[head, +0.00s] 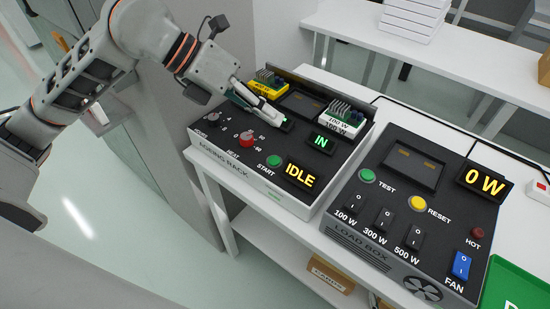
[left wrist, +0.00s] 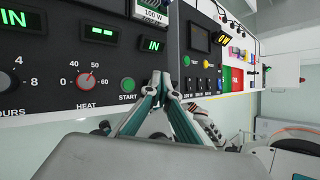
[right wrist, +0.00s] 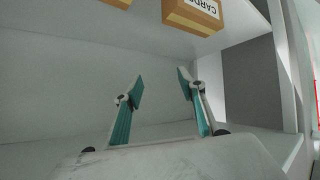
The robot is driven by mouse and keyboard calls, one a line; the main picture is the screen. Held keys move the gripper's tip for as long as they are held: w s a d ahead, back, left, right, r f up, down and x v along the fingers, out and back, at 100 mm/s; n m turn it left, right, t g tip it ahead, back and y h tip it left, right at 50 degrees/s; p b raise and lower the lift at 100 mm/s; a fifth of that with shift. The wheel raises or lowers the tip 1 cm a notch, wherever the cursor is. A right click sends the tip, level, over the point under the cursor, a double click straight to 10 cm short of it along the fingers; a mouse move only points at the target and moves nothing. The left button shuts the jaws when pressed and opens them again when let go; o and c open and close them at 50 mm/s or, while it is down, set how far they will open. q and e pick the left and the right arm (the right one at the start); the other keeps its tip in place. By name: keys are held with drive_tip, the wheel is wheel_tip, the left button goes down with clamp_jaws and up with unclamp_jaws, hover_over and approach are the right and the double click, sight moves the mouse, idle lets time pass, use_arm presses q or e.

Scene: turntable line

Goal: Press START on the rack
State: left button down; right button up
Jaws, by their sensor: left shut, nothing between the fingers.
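The aging rack (head: 240,178) stands on the white table, with a green START button (head: 273,161) on its sloped panel beside a yellow IDLE display (head: 299,175). The START button (left wrist: 128,85) also shows in the left wrist view, left of the fingertips. My left gripper (head: 281,122) is shut and empty. Its tips are over the upper part of the panel, left of the green IN display (head: 321,142) and apart from START. In the left wrist view the closed fingertips (left wrist: 161,76) point at the panel. My right gripper (right wrist: 160,82) is open and empty under a shelf.
A red HEAT knob (head: 247,139) sits left of START. Boards, one yellow (head: 268,84) and one white labelled 100 W (head: 342,124), sit at the rack's back. A load box (head: 350,235) with switches stands to the right, showing 0 W. Cardboard boxes (head: 330,275) lie below.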

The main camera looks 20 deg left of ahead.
use_arm(q)
drive_tip(key=b, duration=0.3)
hover_over(271, 160)
wheel_tip(271, 160, down, 5)
drive_tip(key=shift+f, duration=0.2)
drive_tip(key=shift+f+b, duration=0.7)
drive_tip(key=shift+f, duration=0.25)
drive_tip(key=shift+f+b, duration=0.35)
drive_tip(key=shift+f, duration=0.4)
use_arm(e)
drive_tip(key=f, duration=0.2)
drive_tip(key=shift+w+d+f, duration=0.15)
drive_tip(key=shift+w+f, duration=0.15)
drive_tip(key=shift+s+f, duration=0.1)
drive_tip(key=shift+s, duration=0.1)
drive_tip(key=shift+f, duration=0.1)
use_arm(q)
drive_tip(key=shift+f, duration=0.15)
